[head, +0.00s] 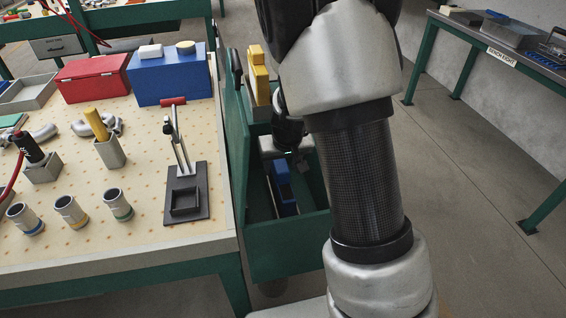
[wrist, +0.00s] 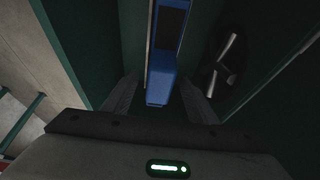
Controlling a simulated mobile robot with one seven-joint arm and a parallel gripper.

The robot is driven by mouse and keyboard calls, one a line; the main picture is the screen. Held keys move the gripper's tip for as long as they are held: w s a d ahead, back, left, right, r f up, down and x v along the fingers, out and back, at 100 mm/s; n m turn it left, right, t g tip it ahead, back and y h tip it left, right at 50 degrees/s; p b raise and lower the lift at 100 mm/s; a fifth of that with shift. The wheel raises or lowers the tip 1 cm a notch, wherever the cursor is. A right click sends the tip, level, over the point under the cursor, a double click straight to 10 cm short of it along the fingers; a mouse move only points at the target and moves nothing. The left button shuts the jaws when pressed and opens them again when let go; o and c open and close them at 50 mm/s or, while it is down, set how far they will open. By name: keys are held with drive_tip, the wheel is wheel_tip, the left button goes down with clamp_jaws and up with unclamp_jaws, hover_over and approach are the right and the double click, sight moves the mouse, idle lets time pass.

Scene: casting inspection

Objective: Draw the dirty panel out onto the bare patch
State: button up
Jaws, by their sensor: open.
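My gripper (wrist: 158,100) reaches down into a green open-topped bin (head: 290,248) beside the pegboard table. Its two dark fingers are apart. A blue piece with a dark face (wrist: 162,78) shows between and beyond the fingers in the wrist view, with no clear contact. In the head view the blue piece (head: 287,207) stands inside the bin, below my gripper (head: 290,168) and partly hidden by it. I cannot tell which thing is the dirty panel, and no bare patch can be clearly made out.
Yellow pieces (head: 259,78) stand at the bin's back. On the table (head: 110,245) are a black stand with a red-handled clamp (head: 182,165), several metal cups, a red box (head: 92,80) and a blue box (head: 167,80). Dark bin walls (wrist: 80,50) flank the fingers closely.

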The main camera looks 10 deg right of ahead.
drive_tip(key=shift+b+x, duration=0.3)
drive_tip(key=shift+x, duration=1.05)
drive_tip(key=shift+c, duration=0.3)
drive_tip(key=c, duration=1.2)
drive_tip(key=shift+r+p, duration=4.25)
drive_tip(key=shift+r, duration=0.9)
drive_tip(key=shift+r+p, duration=1.6)
drive_tip(key=shift+r, duration=0.3)
